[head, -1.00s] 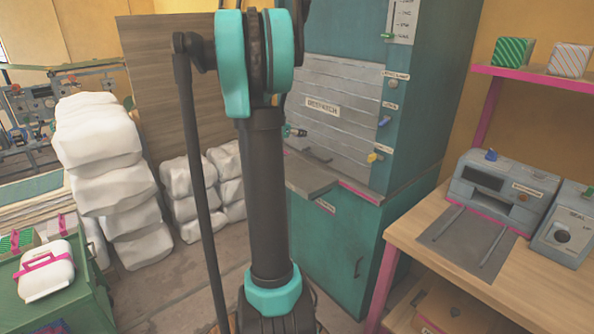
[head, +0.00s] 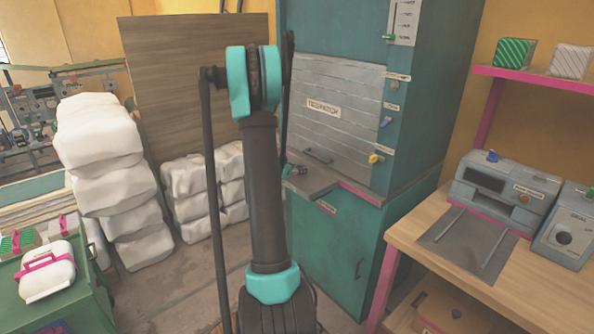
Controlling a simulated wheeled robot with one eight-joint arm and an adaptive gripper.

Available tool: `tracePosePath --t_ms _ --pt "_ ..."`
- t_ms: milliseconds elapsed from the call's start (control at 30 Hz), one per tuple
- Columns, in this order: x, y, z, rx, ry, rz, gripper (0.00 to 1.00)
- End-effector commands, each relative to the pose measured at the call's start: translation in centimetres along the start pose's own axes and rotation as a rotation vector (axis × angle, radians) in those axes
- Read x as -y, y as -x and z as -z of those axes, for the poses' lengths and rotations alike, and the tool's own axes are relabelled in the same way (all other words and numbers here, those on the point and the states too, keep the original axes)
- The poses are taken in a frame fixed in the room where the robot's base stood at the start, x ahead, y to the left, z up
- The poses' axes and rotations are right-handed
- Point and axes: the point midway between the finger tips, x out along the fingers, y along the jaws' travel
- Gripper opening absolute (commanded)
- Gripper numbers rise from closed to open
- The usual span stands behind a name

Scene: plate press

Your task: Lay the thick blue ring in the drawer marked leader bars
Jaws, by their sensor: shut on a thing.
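My gripper (head: 297,170) shows only as a small dark and teal end beside my arm, in front of the teal press cabinet's grey ledge. My arm link hides most of it. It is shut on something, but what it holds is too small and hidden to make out. I cannot make out the thick blue ring anywhere in the head view. I see no drawer that I can read as marked leader bars.
The teal cabinet (head: 335,250) has a grey slatted front (head: 345,80) and a grey ledge (head: 318,181). A wooden bench (head: 440,265) with grey devices stands at the right, below a pink shelf (head: 515,75). White stacked bundles (head: 105,150) and a green cart (head: 80,290) are left.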

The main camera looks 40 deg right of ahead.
Motion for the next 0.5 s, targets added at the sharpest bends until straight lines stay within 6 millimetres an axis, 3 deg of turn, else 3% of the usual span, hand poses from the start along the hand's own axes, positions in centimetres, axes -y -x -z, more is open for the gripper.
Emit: tracePosePath --t_ms 433,467,500 --pt "0.01 -0.27 -0.63 0.000 0.000 0.000 0.09" --pt "0.00 -0.26 -0.63 0.000 0.000 0.000 0.48" --pt "0.00 -0.25 -0.61 0.000 0.000 0.000 0.53"
